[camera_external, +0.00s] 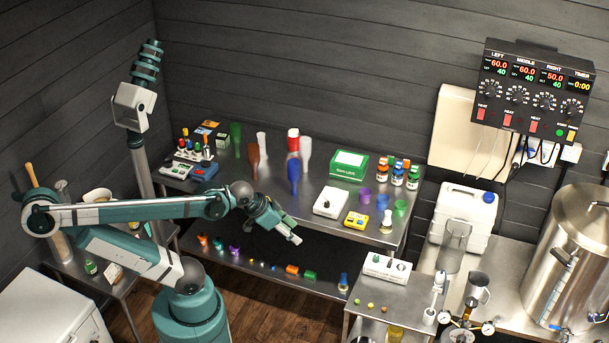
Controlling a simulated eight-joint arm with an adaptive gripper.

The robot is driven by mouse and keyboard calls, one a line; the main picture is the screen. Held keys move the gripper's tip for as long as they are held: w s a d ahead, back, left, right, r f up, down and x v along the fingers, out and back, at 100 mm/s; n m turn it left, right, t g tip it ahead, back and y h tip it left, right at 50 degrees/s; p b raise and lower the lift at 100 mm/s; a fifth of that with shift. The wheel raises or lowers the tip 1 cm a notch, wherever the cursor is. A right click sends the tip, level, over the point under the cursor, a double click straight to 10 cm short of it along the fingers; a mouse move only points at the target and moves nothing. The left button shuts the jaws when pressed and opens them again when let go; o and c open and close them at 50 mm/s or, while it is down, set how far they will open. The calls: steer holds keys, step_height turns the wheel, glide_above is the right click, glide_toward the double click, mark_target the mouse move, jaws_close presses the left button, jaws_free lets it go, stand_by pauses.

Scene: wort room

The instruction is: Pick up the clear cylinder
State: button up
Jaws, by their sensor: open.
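A tall clear cylinder (454,246) stands upright on the steel bench at the right, in front of a white jerrycan. The things behind it show faintly through its wall. My gripper (296,240) is open and empty. It hangs in front of the middle steel table's front edge, well to the left of the clear cylinder and apart from it. The fingertips are small in this view and point down to the right.
The white jerrycan (465,213), a metal jug (477,288) and a large steel kettle (570,260) crowd the right bench. A white device (386,268) sits left of the cylinder. The middle table (262,205) bears coloured bottles, cups and a green box (348,166).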

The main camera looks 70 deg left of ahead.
steer(key=w+a+r+m+g+y+p, duration=0.1)
steer(key=w+a+r+m+p, duration=0.25)
steer(key=w+a+r, duration=0.55)
steer(key=w+a+r+m+g+p, duration=0.1)
steer(key=w+a+r+m+p, duration=0.2)
steer(key=a, duration=0.7)
steer(key=w+a+r+m+g+p, duration=0.1)
steer(key=w+a+r+g+p, duration=0.15)
steer(key=w+a, duration=0.55)
steer(key=m+g+h+p, duration=0.1)
steer(key=m+g+p, duration=0.2)
steer(key=m+p, duration=0.45)
glide_toward(261, 134)
steer(key=d, duration=0.1)
steer(key=f, duration=0.9)
steer(key=shift+s+d+p, duration=0.2)
steer(key=shift+s+p, duration=0.05)
steer(key=shift+p, duration=0.15)
steer(key=shift+f, duration=0.55)
